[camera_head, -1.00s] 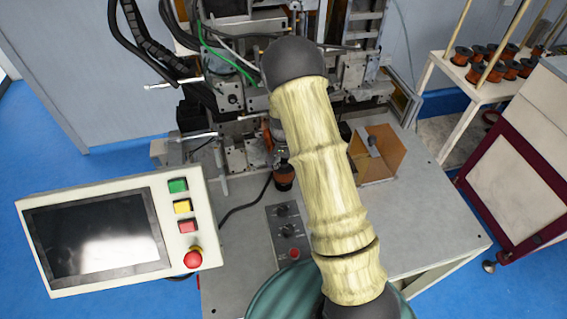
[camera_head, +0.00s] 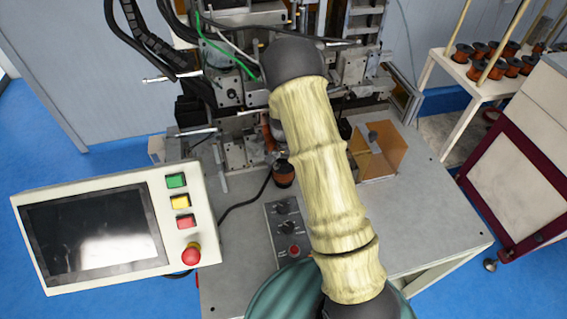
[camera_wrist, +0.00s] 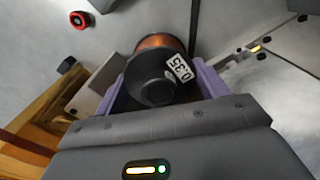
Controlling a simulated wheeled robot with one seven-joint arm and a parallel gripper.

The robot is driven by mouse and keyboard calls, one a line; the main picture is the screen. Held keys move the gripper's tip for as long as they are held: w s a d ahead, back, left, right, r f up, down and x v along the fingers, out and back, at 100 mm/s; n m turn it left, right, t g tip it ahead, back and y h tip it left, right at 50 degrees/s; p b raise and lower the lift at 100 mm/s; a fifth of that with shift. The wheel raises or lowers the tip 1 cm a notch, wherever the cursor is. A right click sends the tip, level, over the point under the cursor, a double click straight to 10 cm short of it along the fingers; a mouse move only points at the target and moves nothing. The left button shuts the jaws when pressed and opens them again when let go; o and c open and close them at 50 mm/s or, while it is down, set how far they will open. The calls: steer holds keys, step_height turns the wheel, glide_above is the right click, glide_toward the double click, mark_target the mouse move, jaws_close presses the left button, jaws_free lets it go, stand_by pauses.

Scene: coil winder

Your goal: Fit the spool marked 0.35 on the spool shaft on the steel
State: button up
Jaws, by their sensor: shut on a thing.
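The spool marked 0.35 (camera_wrist: 156,75) is in the wrist view, with a dark flange, a white label and copper winding. The purple fingers of my gripper (camera_wrist: 158,88) are shut on it, one at each side. In the head view a copper-wound spool with a dark end, beside my forearm, looks like the same spool (camera_head: 283,173). It is in front of the winder, and I cannot tell its height above the bench. My gripper is mostly hidden behind my arm there. I cannot pick out the spool shaft with certainty.
The winder (camera_head: 235,95) stands at the back with clamps and cables. A touch panel (camera_head: 95,235) is at left, a knob box (camera_head: 288,232) in front, an open brown bin (camera_head: 395,148) at right. A rack of spools (camera_head: 440,60) is farther right. Bare bench lies at front right.

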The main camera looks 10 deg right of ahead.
steer(key=shift+f+b, duration=1.05)
steer(key=shift+f, duration=0.45)
steer(key=o, duration=1.5)
step_height(320, 180, up, 18)
steer(key=b, duration=0.4)
steer(key=shift+a+f, duration=0.15)
steer(key=shift+f, duration=0.1)
